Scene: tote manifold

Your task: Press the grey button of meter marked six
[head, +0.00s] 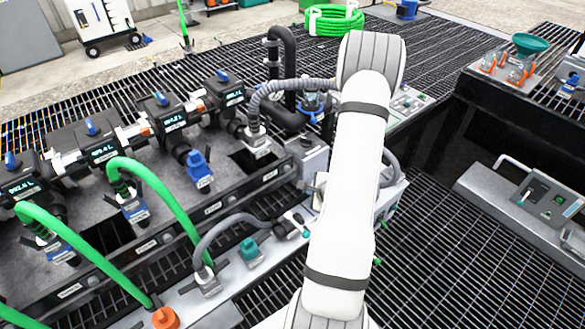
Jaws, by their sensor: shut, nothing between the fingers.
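A row of black meters with blue knobs and lit displays runs along the left, from the near left meter (20,188) past others (103,150) and (172,118) to the far meter (234,97). No grey button can be made out. My white arm crosses the middle of the view and hides what lies behind it. My gripper does not show.
Green hoses (165,195) arch up in front of the meters. A grey corrugated hose (285,87) and a black pipe (287,60) stand near the far meter. Blue valves (198,165) sit before the meters. Open grating (440,260) lies to the right, with a grey control box (540,205).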

